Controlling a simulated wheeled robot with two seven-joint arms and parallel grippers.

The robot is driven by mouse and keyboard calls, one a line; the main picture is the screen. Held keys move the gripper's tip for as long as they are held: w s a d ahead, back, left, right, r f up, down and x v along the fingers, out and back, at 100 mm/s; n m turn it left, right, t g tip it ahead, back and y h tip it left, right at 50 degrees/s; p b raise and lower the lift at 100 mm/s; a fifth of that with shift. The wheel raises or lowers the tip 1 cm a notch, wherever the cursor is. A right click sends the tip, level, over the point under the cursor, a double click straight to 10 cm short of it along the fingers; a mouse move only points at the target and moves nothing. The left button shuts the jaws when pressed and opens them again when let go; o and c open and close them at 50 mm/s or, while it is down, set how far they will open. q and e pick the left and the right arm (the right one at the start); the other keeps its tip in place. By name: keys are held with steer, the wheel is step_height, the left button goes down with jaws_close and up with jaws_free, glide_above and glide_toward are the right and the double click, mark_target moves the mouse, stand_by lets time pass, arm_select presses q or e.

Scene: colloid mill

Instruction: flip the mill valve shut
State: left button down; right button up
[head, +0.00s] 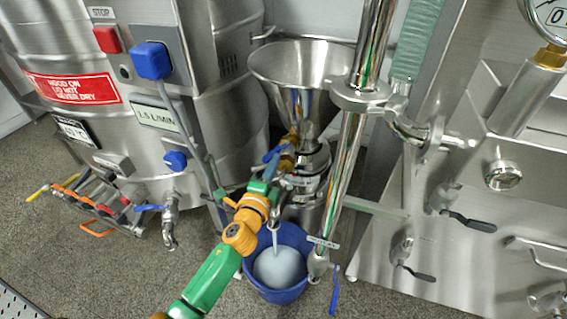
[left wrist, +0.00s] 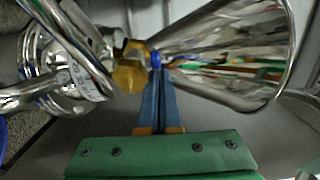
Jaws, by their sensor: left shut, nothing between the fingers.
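The steel colloid mill has a funnel hopper (head: 300,75), which also shows large in the left wrist view (left wrist: 225,50). A brass valve body (left wrist: 129,72) sits by the hopper's narrow end, with a small blue part (left wrist: 156,60) beside it, perhaps its handle. My left gripper (head: 277,152) reaches up from below in the head view. Its blue fingers (left wrist: 155,85) are together and empty, with the tips at or very near the blue part; I cannot tell if they touch. They hide part of the valve. My right gripper is not in view.
A blue bucket (head: 255,276) with pale liquid stands below, and a pale stream falls into it. A shiny upright pipe (head: 347,170) stands right of the mill. A steel tank (head: 60,45) with a tap (head: 169,232) is at left; a steel panel (head: 470,260) is at right.

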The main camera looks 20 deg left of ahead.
mark_target(263, 161)
arm_select(q)
steer(key=shift+w+a, duration=0.15)
steer(key=shift+a, duration=0.6)
steer(key=shift+w+a, duration=0.15)
steer(key=shift+a, duration=0.6)
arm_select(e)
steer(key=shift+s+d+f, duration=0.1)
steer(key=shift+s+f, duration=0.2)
